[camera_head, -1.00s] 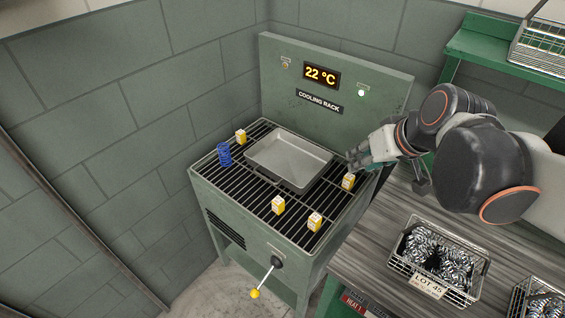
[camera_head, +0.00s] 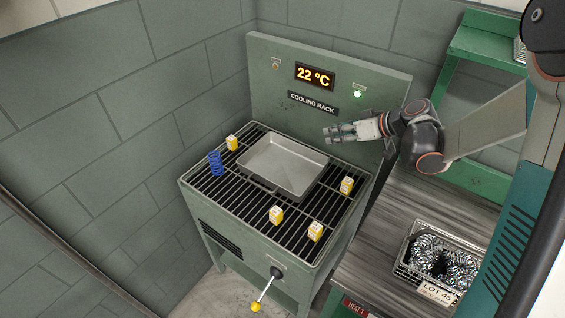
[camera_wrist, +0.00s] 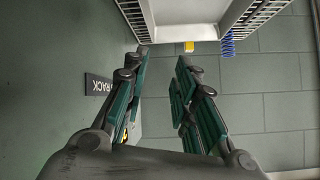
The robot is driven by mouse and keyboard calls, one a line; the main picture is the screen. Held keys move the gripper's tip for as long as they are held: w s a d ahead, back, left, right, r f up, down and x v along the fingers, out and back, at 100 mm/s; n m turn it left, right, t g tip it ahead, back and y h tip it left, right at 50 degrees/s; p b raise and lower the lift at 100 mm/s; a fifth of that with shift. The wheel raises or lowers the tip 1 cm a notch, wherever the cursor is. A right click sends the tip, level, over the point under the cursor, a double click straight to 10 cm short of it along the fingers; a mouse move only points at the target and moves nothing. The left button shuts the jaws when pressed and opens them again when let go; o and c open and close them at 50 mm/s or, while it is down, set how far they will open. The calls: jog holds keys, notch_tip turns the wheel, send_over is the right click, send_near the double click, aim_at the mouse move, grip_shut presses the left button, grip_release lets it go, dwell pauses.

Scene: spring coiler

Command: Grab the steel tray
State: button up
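The steel tray (camera_head: 283,164) is a shallow grey rectangular pan lying on the black-barred cooling rack (camera_head: 243,199). It looks empty. In the wrist view the tray (camera_wrist: 192,18) shows at the top, beyond the fingertips. My gripper (camera_head: 328,133) is above the tray's back right side, apart from it, with its fingers pointing left. In the wrist view my gripper (camera_wrist: 163,55) has its two fingers spread, with nothing between them.
A blue spring (camera_head: 215,163) and several small yellow-and-white blocks, one at the front (camera_head: 276,214), stand around the tray. The rack's back panel (camera_head: 335,85) rises behind it. A wire basket of springs (camera_head: 437,262) sits on the bench at right. A yellow-knobbed lever (camera_head: 257,306) sticks out in front.

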aim_at(301, 146)
jog(key=w+f+n+y, duration=0.3)
jog(key=w+f, duration=0.1)
jog(key=f, duration=0.5)
jog(key=x, duration=0.2)
jog(key=b+x, duration=0.1)
jog(key=x, duration=0.2)
jog(key=b+x, duration=0.1)
jog(key=x, duration=0.2)
jog(key=shift+w+d+f, duration=0.25)
jog(key=shift+d, duration=0.05)
jog(key=shift+f+b+x, duration=0.15)
jog(key=shift+b+x, duration=0.5)
jog(key=shift+x, duration=0.7)
jog(key=shift+f+b+x, duration=0.15)
jog(key=shift+b+x, duration=0.5)
jog(key=shift+x, duration=0.7)
jog(key=shift+d+r, duration=0.1)
jog(key=shift+d, duration=0.15)
grip_shut()
